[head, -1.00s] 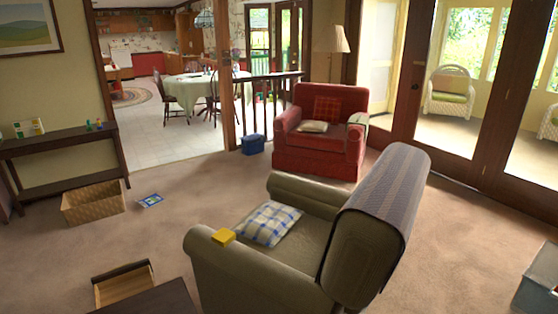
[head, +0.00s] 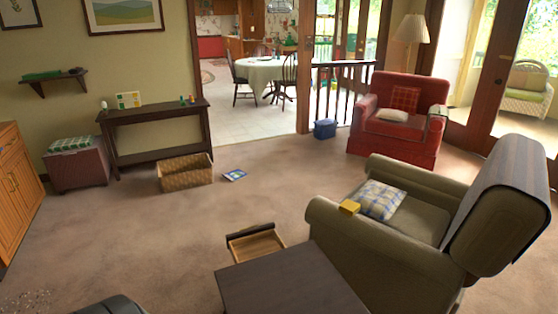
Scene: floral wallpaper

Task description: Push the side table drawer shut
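The side table (head: 285,284) is dark brown and stands at the bottom middle of the head view, beside the olive armchair. Its drawer (head: 262,246) sticks out from the table's far side. The drawer is open, with a light wooden inside and a dark front edge. No contents show in the visible part of the drawer. Neither of my grippers is in view.
A wicker basket (head: 185,174) and a blue booklet (head: 234,175) lie on the carpet beyond. Open carpet (head: 130,235) lies left of the drawer.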

